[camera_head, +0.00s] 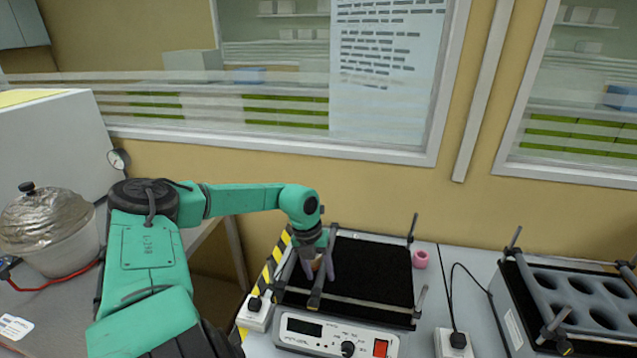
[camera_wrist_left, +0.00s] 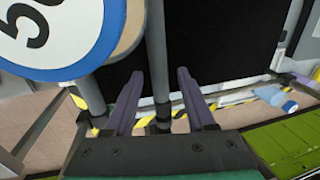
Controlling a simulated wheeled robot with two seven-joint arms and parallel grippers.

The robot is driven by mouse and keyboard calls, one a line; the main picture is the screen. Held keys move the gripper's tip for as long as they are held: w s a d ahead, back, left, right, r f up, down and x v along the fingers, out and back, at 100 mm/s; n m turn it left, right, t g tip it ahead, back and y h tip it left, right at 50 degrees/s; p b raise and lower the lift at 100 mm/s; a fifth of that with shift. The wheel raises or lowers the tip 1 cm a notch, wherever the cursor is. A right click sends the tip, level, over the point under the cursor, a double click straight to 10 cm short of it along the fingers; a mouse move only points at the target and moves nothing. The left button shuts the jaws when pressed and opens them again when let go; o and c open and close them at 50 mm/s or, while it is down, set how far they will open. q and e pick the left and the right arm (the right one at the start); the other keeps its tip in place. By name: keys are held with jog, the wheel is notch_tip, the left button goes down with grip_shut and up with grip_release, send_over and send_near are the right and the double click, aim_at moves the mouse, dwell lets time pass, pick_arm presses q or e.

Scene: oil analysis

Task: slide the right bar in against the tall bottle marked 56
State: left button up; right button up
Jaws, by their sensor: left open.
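My left gripper (camera_head: 318,268) is over the left part of the black shaker platform (camera_head: 372,270), fingers pointing down. In the left wrist view its two purple fingers (camera_wrist_left: 157,78) are open, one on each side of a grey bar (camera_wrist_left: 160,50). I cannot tell whether they touch it. This bar (camera_head: 316,291) also shows in the head view under the gripper.
The shaker's front panel (camera_head: 335,337) has a knob and a red switch. Upright posts stand at the platform's corners. A pink ring-like item (camera_head: 420,258) lies right of it. A second rack with holes (camera_head: 570,300) stands farther right. A foil-covered bowl (camera_head: 48,230) is at the left.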

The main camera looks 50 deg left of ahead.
pick_arm(q)
jog(key=shift+r, duration=0.1)
notch_tip(320, 180, up, 14)
jog(key=s+a+b, duration=0.1)
jog(key=a, duration=0.1)
jog(key=shift+s+a, duration=0.15)
jog(key=shift+s, duration=0.25)
pick_arm(e)
jog(key=shift+a+f, duration=0.25)
jog(key=shift+f, duration=0.4)
jog(key=shift+s+d, duration=0.1)
jog(key=shift+d, duration=0.05)
